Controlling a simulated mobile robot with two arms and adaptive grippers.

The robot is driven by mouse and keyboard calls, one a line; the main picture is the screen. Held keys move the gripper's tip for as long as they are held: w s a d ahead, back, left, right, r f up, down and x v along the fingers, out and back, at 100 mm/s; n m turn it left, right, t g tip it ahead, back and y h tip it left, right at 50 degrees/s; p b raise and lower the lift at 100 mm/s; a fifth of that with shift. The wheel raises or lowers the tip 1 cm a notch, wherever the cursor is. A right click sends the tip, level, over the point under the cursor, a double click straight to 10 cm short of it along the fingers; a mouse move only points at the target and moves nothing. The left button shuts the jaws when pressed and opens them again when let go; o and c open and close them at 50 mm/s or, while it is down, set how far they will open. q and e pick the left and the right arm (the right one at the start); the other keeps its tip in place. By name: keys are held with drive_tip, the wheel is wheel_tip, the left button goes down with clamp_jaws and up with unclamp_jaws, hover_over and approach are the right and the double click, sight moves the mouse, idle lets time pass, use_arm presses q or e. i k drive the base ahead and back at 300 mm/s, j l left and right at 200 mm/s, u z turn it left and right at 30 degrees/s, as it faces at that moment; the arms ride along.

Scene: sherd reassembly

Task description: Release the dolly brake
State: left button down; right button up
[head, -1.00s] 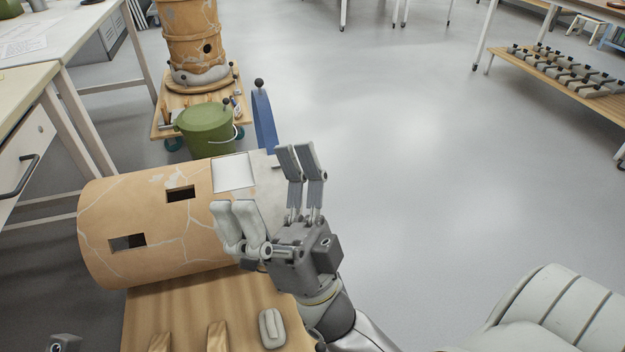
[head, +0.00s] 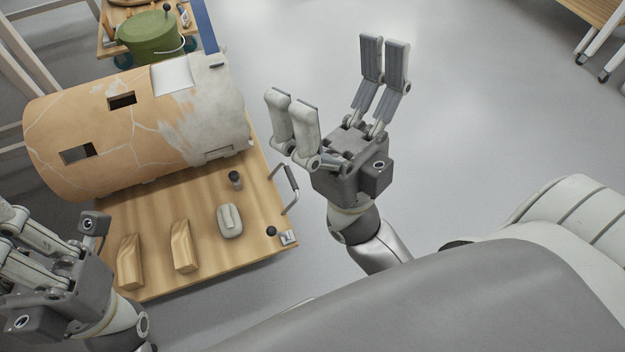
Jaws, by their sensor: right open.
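The dolly is a wooden board (head: 155,225) on the left, bearing a large cracked clay cylinder (head: 75,125) that lies on its side. At the dolly's near right corner a black knob (head: 272,231) stands beside a small metal plate (head: 288,238); this looks like the brake, and I cannot tell its setting. My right gripper (head: 336,88) is open and empty, above the floor to the right of the dolly, apart from the knob. My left gripper (head: 22,232) is at the lower left, partly cut off by the picture edge; its opening is unclear.
A metal handle (head: 292,190) sticks out from the dolly's right edge. Two wooden wedges (head: 183,246), a grey oval block (head: 230,221) and a small dark cylinder (head: 235,179) are on the board. A green bucket (head: 150,38) stands behind.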

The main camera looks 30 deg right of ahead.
sight(271, 230)
drive_tip(key=k+l+z, duration=0.2)
drive_tip(key=k+j+u, duration=0.1)
drive_tip(key=k+u, duration=0.25)
drive_tip(key=k+j+u, duration=0.1)
drive_tip(key=u, duration=0.25)
drive_tip(key=k+j+u, duration=0.2)
drive_tip(key=u, duration=0.15)
